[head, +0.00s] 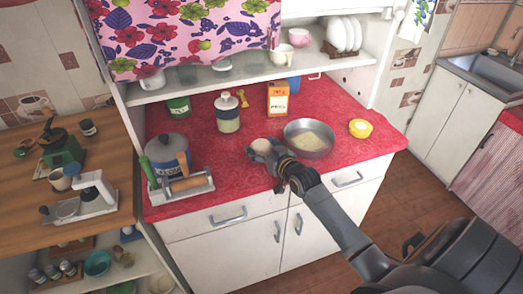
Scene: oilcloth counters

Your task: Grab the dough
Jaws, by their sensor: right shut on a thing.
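My right gripper (272,155) reaches in from the lower right over the front of the red counter. It is shut on a small pale, rounded lump, the dough (261,146). The fingers hide part of the lump. I cannot tell whether it touches the cloth. A metal pan (328,151) with pale yellowish contents stands just right of the gripper. My left gripper is not in view.
Free cloth lies at the front right.

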